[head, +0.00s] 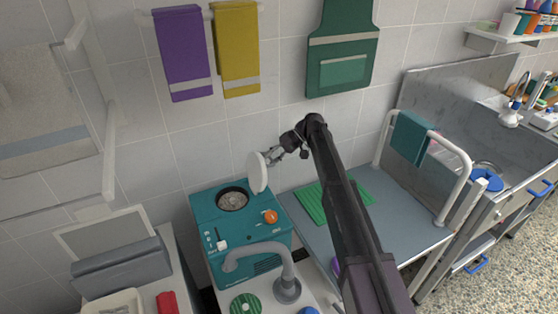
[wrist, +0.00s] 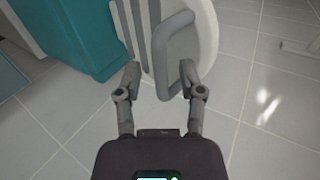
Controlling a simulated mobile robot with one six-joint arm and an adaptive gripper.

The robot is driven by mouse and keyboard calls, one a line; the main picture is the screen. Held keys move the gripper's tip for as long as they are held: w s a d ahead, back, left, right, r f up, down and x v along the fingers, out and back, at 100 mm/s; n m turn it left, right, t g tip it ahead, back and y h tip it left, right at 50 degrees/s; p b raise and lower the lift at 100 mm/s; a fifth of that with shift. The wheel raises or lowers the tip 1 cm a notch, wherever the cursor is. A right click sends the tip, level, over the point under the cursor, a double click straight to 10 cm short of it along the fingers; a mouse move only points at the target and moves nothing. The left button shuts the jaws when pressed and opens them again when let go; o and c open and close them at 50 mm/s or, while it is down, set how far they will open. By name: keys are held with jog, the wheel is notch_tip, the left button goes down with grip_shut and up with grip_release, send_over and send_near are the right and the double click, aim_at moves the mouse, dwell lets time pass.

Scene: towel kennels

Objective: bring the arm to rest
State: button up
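My gripper (head: 274,154) is beside a white round lid (head: 257,172) that stands upright at the back of a teal machine (head: 236,240). The machine's round opening (head: 232,200) is uncovered, with something pale inside. In the wrist view my gripper (wrist: 161,78) has its fingers spread apart. The lid (wrist: 207,42) shows there with a grey loop handle (wrist: 187,60) just ahead of and partly between the fingertips. I cannot tell whether a finger touches the handle. The arm stretches out over the grey worktop.
A grey worktop (head: 390,222) with a green ribbed mat (head: 312,203) lies to the right. A white rail (head: 456,160) holds a teal towel (head: 411,135). A grey curved pipe (head: 283,262) stands in front of the machine. Purple (head: 184,55) and yellow (head: 237,50) towels hang behind.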

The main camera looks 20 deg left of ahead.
jog(key=shift+d, duration=0.1)
dwell(0.3)
jog(key=s+d+f+m+t+h, duration=0.1)
jog(key=s+d+f+m+t, duration=0.1)
jog(key=d, duration=0.8)
jog(key=s+d+f+m+t+h, duration=0.1)
jog(key=s+d+f+m+t, duration=0.1)
jog(key=d, duration=0.8)
jog(key=s+d+f+m+t+h, duration=0.1)
jog(key=s+d+f+m+t, duration=0.15)
jog(key=d, duration=0.85)
jog(key=s+d+m+h, duration=0.1)
jog(key=s+d, duration=0.2)
jog(key=d, duration=0.3)
jog(key=s+d+m+t+h, duration=0.1)
jog(key=s+d+h, duration=0.1)
jog(key=s+d, duration=0.2)
jog(key=s+d+f+m+t+h+p, duration=0.1)
jog(key=s+d, duration=0.3)
jog(key=d, duration=0.6)
jog(key=shift+h, duration=0.4)
jog(key=shift+a+f, duration=0.1)
jog(key=shift+a, duration=0.05)
